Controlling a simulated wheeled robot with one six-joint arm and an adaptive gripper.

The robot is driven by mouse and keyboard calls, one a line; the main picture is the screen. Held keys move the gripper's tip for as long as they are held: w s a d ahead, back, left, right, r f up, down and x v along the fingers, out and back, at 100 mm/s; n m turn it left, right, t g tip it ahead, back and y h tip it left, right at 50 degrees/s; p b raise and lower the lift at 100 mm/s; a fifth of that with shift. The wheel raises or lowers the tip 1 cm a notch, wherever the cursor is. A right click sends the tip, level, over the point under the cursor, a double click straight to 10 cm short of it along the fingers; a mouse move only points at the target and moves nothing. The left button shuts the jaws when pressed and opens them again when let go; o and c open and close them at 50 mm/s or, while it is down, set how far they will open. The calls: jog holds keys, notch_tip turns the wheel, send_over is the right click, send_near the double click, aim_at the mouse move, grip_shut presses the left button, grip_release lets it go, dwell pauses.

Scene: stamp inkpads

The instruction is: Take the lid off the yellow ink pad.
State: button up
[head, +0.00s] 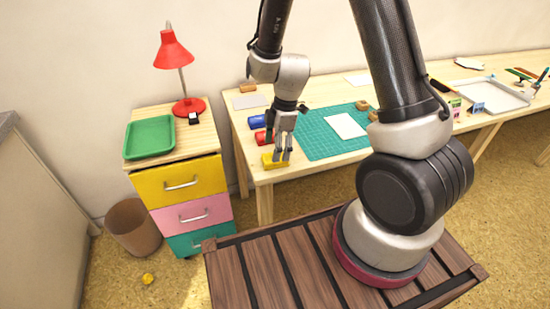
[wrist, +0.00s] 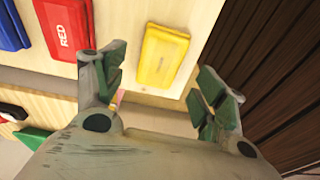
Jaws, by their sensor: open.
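The yellow ink pad (head: 274,161) lies at the near left corner of the table, in a row with the other pads. In the wrist view the yellow ink pad (wrist: 163,56) shows its yellow top face, lying flat between and beyond my fingers. My gripper (head: 283,155) is over the yellow pad, fingers pointing down. In the wrist view my gripper (wrist: 158,84) has its two fingers wide apart with nothing between them, one on either side of the pad's near end. Contact cannot be told.
A red pad (head: 262,138) and a blue pad (head: 257,122) lie behind the yellow one. A green cutting mat (head: 318,144) with a white sheet (head: 345,125) is to the right. A drawer cabinet (head: 181,185) with a green tray (head: 150,136) stands left of the table.

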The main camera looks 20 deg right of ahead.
jog(key=shift+a+f, duration=0.15)
jog(key=shift+f, duration=1.3)
jog(key=c, duration=0.8)
jog(key=shift+c, duration=0.2)
